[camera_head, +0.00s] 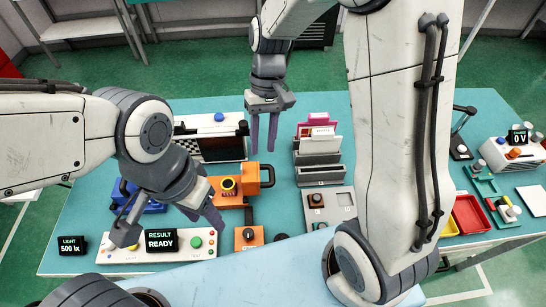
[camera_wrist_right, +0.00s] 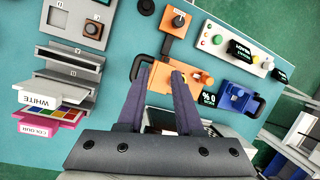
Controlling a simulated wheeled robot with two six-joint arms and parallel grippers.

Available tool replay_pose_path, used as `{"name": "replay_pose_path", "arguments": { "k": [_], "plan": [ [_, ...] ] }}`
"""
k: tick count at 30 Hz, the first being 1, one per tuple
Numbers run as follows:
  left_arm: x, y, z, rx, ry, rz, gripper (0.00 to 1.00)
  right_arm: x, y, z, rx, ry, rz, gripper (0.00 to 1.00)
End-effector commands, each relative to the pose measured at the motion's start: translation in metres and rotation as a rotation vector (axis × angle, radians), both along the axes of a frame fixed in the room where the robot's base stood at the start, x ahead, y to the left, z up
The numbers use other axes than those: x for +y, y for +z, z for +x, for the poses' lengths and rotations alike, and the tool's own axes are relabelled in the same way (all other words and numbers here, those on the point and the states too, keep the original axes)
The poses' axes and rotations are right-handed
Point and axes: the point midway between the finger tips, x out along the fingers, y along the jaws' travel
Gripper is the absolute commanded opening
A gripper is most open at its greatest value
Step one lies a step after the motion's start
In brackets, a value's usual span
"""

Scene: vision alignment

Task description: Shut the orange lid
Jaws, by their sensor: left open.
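The orange unit (camera_head: 247,187) stands mid-table in the head view, with a yellow ring and a dark handle on its right side. In the right wrist view its orange top (camera_wrist_right: 196,77) and dark handle show, partly behind my fingers; I cannot tell how far the lid is open. My right gripper (camera_head: 263,145) points down above and behind the orange unit. Its fingers (camera_wrist_right: 160,72) are apart, with nothing between them. My left gripper (camera_head: 168,226) is open and empty, above the front left of the table, left of the orange unit.
A blue unit (camera_head: 150,204) and the READY panel (camera_head: 128,252) lie near my left gripper. A checkered chart panel (camera_head: 225,148) stands behind the orange unit. A card rack (camera_head: 318,170) and grey knob box (camera_head: 328,205) are to its right. A small orange knob box (camera_head: 249,238) is in front.

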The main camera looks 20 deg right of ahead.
Motion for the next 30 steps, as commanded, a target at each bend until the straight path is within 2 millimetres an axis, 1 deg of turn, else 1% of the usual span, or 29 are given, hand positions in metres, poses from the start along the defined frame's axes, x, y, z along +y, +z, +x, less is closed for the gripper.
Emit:
{"name": "replay_pose_path", "arguments": {
  "k": [1, 3, 6, 9, 14, 24, 27, 30],
  "plan": [
    [0.000, -0.002, 0.000, 0.000, 0.000, 0.000, 0.50, -0.016, -0.015, 0.016, 0.039, -0.063, 0.011, 0.35],
    [0.000, -0.002, 0.000, 0.000, 0.000, 0.000, 0.50, -0.032, -0.027, 0.030, 0.072, -0.121, 0.027, 0.35],
    [0.000, -0.003, 0.000, 0.000, 0.000, 0.000, 0.50, -0.048, -0.041, 0.042, 0.103, -0.178, 0.045, 0.35],
    [0.000, -0.002, 0.000, 0.000, 0.000, 0.000, 0.50, -0.056, -0.048, 0.047, 0.119, -0.205, 0.055, 0.35],
    [0.000, 0.001, 0.000, 0.000, 0.000, 0.000, 0.50, -0.053, -0.064, 0.041, 0.124, -0.211, 0.058, 0.35],
    [0.000, 0.010, 0.000, 0.000, 0.000, 0.000, 0.50, -0.035, -0.119, 0.019, 0.126, -0.209, 0.055, 0.35],
    [0.000, 0.012, 0.000, 0.000, 0.000, 0.000, 0.50, -0.032, -0.131, 0.015, 0.123, -0.209, 0.056, 0.35],
    [0.000, 0.013, 0.000, 0.000, 0.000, 0.000, 0.50, -0.030, -0.138, 0.013, 0.121, -0.210, 0.056, 0.35]
  ]
}}
